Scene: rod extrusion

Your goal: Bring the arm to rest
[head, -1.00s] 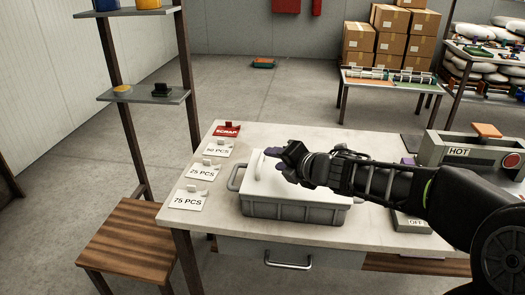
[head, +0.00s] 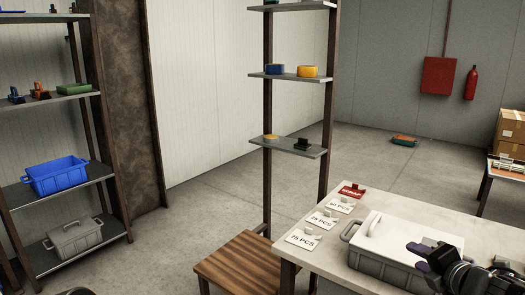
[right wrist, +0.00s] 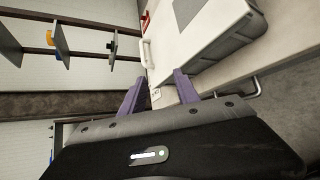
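My right gripper (head: 418,257) is at the lower right of the head view, by the front right part of a grey lidded bin (head: 385,270) on the white table (head: 330,252). In the right wrist view the purple fingers of my right gripper (right wrist: 159,90) stand apart with nothing held between them. The white lid (right wrist: 215,25) and grey side of the bin lie beyond the fingers there. Most of my right arm is out of the head view. My left gripper is not in view.
A rack with a blue crate (head: 57,178) is at far left. Floor between is clear.

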